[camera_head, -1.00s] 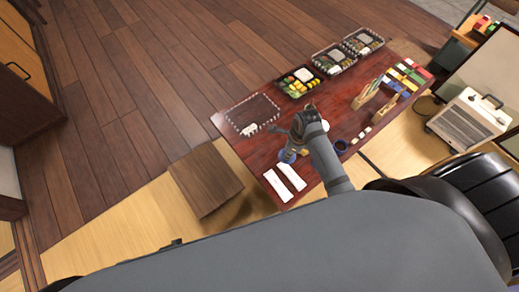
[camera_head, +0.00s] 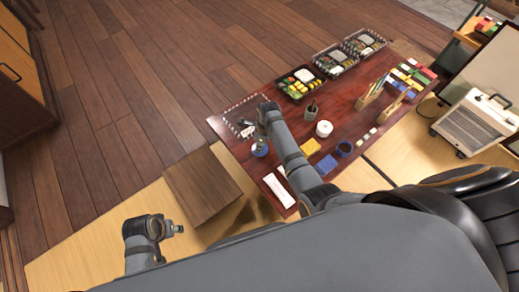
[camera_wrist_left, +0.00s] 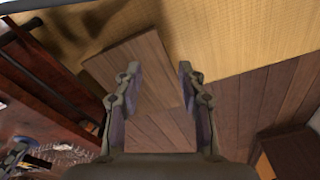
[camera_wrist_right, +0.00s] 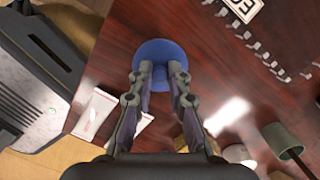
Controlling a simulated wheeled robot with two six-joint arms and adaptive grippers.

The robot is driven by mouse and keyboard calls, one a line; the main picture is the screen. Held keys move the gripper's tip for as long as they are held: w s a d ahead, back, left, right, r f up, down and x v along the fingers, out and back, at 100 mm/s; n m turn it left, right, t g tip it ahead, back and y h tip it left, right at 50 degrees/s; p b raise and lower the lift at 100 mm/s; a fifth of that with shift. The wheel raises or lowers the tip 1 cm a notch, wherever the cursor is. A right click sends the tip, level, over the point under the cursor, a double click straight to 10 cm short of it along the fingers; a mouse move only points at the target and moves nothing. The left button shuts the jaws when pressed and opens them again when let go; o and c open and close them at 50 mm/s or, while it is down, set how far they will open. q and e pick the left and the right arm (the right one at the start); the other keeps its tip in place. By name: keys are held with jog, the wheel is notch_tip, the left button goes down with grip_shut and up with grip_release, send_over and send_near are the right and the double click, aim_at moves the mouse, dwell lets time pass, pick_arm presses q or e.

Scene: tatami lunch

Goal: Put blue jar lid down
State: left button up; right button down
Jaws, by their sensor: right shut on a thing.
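The blue jar lid (camera_wrist_right: 160,50) is a round disc with a knob. It shows ahead of my right gripper (camera_wrist_right: 160,72) in the right wrist view, with the fingers shut on the knob. In the head view the lid (camera_head: 260,150) is near the left front part of the dark red table, below my right gripper (camera_head: 258,134). I cannot tell whether it touches the tabletop. My left gripper (camera_wrist_left: 158,70) is open and empty in the left wrist view, with a wooden stool beyond it.
A dashed outline (camera_head: 225,112) lies on the table beside the lid. White strips (camera_wrist_right: 92,112) lie nearby. The wooden stool (camera_head: 203,186) is left of the table.

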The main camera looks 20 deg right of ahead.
jog(key=f+b, duration=0.1)
jog(key=f, duration=0.2)
jog(key=shift+w+a+f+b, duration=0.15)
jog(key=shift+w+f+b, duration=0.1)
jog(key=shift+b, duration=0.15)
pick_arm(q)
jog(key=r, duration=0.3)
jog(key=d+r, duration=0.1)
jog(key=shift+s+r, duration=0.3)
jog(key=shift+r, duration=0.05)
pick_arm(e)
jog(key=c, duration=1.3)
grip_release()
jog(key=shift+f, duration=0.15)
